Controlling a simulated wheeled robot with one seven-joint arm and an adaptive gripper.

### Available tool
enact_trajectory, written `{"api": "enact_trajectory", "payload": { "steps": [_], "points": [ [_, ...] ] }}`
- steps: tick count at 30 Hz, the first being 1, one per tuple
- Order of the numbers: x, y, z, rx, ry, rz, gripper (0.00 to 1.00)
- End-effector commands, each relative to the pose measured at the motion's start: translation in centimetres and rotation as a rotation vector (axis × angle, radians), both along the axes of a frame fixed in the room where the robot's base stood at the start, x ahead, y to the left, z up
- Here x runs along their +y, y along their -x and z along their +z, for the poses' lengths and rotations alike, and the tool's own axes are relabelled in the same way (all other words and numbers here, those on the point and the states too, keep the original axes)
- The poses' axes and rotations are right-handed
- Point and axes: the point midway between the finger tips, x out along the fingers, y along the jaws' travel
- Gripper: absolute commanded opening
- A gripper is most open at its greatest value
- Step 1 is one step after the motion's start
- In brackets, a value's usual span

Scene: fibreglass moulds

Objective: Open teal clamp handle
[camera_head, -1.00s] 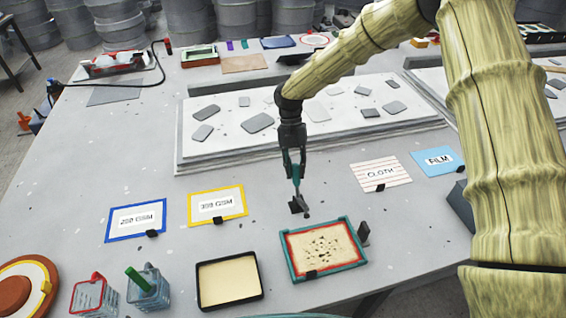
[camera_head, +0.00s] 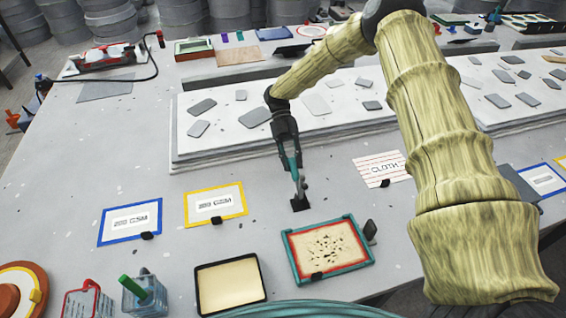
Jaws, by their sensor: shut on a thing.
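The teal clamp handle (camera_head: 294,167) stands roughly upright above a small dark clamp base (camera_head: 299,204) on the grey table, behind the teal-framed tray. My gripper (camera_head: 295,172) comes down from above and is shut on the teal handle. The fingers partly cover the handle, so their exact contact is hard to see. Grey metal parts of the clamp show just below the fingertips.
The teal-framed tray (camera_head: 291,255) and a black-rimmed tray (camera_head: 199,290) lie in front. Blue-framed (camera_head: 102,228) and yellow-framed (camera_head: 188,207) cards lie left, a CLOTH card (camera_head: 394,158) right. A low pale slab (camera_head: 185,150) with grey pieces is behind.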

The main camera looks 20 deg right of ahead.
Motion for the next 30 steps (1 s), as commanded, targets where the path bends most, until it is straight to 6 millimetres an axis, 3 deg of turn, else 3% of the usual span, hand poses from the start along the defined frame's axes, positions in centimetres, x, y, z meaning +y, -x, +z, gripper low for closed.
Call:
{"api": "enact_trajectory", "payload": {
  "steps": [11,12,15,16,30],
  "points": [
    [-0.12,-0.13,0.24,0.000,-0.002,-0.004,0.00],
    [-0.12,-0.12,0.24,0.000,-0.002,-0.004,0.25],
    [-0.14,-0.07,0.18,0.002,-0.002,-0.004,0.43],
    [-0.15,-0.05,0.16,0.002,-0.002,-0.004,0.45],
    [-0.25,-0.87,0.60,0.004,0.000,-0.002,0.45]
  ]
}}
